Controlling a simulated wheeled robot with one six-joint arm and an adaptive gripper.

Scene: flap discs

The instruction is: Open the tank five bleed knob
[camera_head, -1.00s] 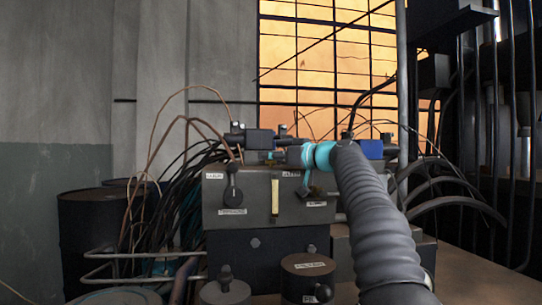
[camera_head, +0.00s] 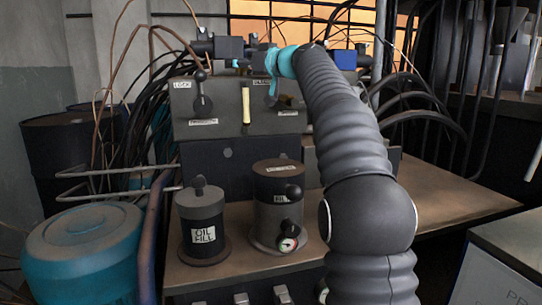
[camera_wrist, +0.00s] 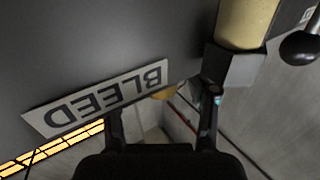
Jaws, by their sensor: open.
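A white BLEED label (camera_wrist: 97,97) appears upside down on the dark panel in the wrist view. A small brass-coloured piece (camera_wrist: 163,93) shows just past the label's end, partly hidden; I cannot tell whether it is the bleed knob. My gripper (camera_wrist: 164,112) is open, its two dark fingers apart on either side below that piece, with nothing seen between them. I cannot tell whether a finger touches anything. In the head view, my teal wrist (camera_head: 272,63) is at the upper right of the grey control box (camera_head: 222,128). No tank-five marking is readable.
A yellow sight tube (camera_wrist: 246,20) and a black ball knob (camera_wrist: 300,47) are close by in the wrist view. The head view shows a black lever (camera_head: 203,98), an OIL FILL canister (camera_head: 202,215), another canister (camera_head: 278,195) and a teal drum (camera_head: 85,245). Cables crowd the left.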

